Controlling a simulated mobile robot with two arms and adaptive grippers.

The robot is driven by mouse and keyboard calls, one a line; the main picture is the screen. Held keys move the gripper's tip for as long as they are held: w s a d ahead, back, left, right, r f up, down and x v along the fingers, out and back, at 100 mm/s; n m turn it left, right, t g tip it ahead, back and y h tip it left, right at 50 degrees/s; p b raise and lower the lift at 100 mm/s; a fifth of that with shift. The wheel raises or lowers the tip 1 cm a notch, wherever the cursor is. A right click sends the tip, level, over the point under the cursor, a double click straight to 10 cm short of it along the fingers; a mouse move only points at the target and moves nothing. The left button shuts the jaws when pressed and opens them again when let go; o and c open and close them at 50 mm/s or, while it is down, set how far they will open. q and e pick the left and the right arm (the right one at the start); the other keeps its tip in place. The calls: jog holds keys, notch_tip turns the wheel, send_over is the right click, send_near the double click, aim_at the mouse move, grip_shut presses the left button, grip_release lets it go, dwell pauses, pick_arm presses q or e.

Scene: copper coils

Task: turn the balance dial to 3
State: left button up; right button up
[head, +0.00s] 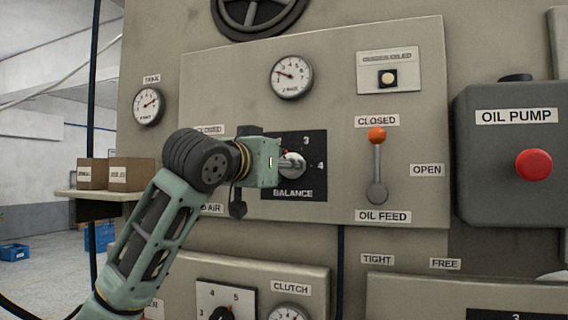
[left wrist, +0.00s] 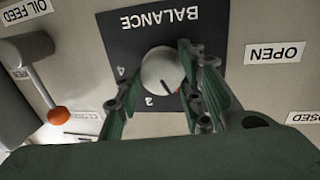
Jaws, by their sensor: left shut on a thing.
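The balance dial is a round silver knob (head: 292,165) on a black plate (head: 313,190) marked BALANCE, with 3 and 4 showing. My left gripper (head: 284,165) reaches in from the left and is shut on the knob. The left wrist view is upside down and shows the knob (left wrist: 160,70) between the two fingers of the gripper (left wrist: 158,85). A dark pointer line with a red tip on the knob points down and right there, to the side of the 3 away from the 4. Lower numbers are hidden by the gripper. My right gripper is not in view.
The oil feed lever (head: 377,165) with an orange ball stands up at CLOSED, right of the dial. The oil pump box (head: 515,210) with a red button is farther right. Gauges (head: 290,77) and a handwheel (head: 258,12) are above. The clutch panel (head: 255,275) is below.

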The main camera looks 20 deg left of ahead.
pick_arm(q)
jog(key=m+p, duration=0.4)
jog(key=shift+d+r+m+g+y, duration=0.1)
jog(key=shift+d+m+g+y, duration=0.1)
jog(key=shift+m+g+y, duration=0.15)
jog(key=m+p, duration=0.3)
jog(key=shift+f+m+g+y, duration=0.25)
jog(key=shift+g, duration=0.1)
jog(key=shift+f+m+p, duration=0.2)
jog(key=shift+m+p, duration=0.55)
jog(key=shift+m, duration=0.05)
jog(key=shift+f+y, duration=0.1)
jog(key=shift+y, duration=0.2)
jog(key=o, duration=1)
jog(key=shift+d, duration=0.1)
jog(key=shift+r, duration=0.2)
jog(key=shift+r, duration=0.1)
